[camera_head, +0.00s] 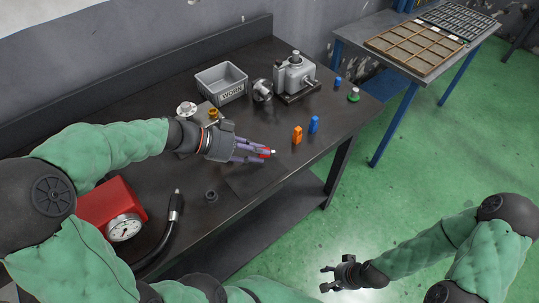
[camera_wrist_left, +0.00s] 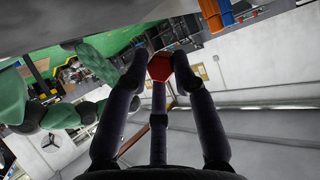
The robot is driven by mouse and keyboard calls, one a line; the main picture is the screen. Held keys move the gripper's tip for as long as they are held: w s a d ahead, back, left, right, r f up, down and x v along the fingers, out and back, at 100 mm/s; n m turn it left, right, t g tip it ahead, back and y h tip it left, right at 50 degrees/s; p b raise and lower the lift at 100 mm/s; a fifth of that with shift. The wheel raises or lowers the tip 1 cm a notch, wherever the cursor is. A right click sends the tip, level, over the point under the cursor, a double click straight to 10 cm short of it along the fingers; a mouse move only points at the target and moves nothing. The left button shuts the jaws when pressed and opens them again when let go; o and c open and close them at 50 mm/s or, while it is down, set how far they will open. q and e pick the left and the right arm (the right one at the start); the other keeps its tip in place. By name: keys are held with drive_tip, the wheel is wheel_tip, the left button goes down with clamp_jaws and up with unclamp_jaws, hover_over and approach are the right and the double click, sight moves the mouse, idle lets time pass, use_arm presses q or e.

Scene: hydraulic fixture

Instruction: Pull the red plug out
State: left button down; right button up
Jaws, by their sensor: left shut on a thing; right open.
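The red plug (camera_head: 267,152) is between the fingertips of my left gripper (camera_head: 258,153), which is shut on it. It lies over the dark table near the front edge, beside a flat dark plate (camera_head: 243,186). In the left wrist view the red plug (camera_wrist_left: 160,68) shows as a red faceted end between the fingers. No socket is visible around the plug; whether it touches the surface below cannot be told. My right gripper (camera_head: 328,279) is open and empty, off the table over the green floor at the lower right.
An orange part (camera_head: 297,135) and a blue part (camera_head: 314,125) stand just right of the plug. A grey bin (camera_head: 221,83) and a grey pump-like unit (camera_head: 296,76) stand behind. A red gauge box (camera_head: 112,205) and black hose (camera_head: 174,215) are at the left front.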

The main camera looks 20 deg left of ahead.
use_arm(q)
drive_tip(key=shift+f, duration=1.05)
drive_tip(key=c, duration=0.9)
unclamp_jaws()
drive_tip(key=shift+c, duration=0.2)
drive_tip(key=shift+v, duration=3.8)
drive_tip(key=shift+f, duration=0.1)
